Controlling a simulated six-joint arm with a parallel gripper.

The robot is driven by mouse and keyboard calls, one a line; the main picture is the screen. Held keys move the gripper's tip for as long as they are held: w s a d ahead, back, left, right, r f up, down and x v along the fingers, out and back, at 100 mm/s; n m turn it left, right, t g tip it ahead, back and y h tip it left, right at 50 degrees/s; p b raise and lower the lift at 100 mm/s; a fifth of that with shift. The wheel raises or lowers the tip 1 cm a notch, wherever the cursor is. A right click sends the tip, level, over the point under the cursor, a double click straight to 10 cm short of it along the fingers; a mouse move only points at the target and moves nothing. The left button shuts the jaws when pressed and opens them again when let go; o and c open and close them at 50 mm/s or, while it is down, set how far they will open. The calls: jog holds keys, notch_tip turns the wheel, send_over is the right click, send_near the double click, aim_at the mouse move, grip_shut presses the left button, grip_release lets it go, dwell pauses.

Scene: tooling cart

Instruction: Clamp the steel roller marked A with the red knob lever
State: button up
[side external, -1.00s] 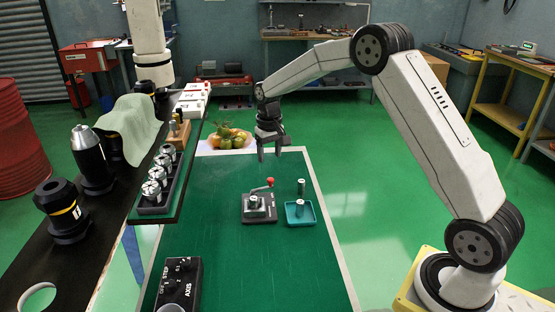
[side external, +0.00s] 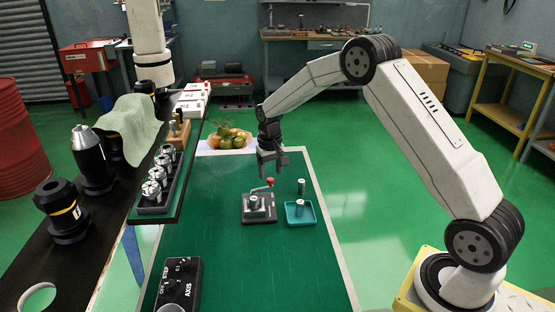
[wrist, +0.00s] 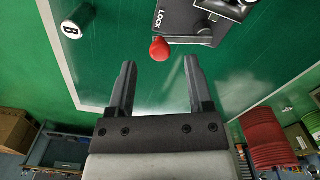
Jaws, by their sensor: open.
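The clamp fixture (side external: 261,216) stands on the green mat, with a steel roller (side external: 254,203) in it; its letter is not readable. The lever with its red knob (side external: 270,182) rises at the fixture's back. In the wrist view the knob (wrist: 160,48) lies just beyond the fingertips, in line with the gap, beside the base (wrist: 185,22) marked LOCK. My gripper (side external: 273,172) is open and empty, above the knob and apart from it. It also shows open in the wrist view (wrist: 160,63).
A roller marked B (wrist: 72,29) stands on the mat beyond a teal tray (side external: 317,219), which holds another roller (side external: 300,205). A black control box (side external: 181,285) is near the front. A dark shelf with tool holders (side external: 92,160) runs along the left. Fruit (side external: 228,137) lies behind.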

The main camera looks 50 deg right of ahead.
jog(key=shift+f, duration=1.15)
jog(key=shift+c, duration=0.2)
grip_shut()
jog(key=shift+w+d+n, duration=0.1)
jog(key=shift+w+n, duration=0.1)
jog(key=shift+n, duration=0.1)
jog(key=shift+o, duration=0.2)
grip_release()
jog(key=shift+r, duration=0.1)
jog(key=shift+r, duration=3.8)
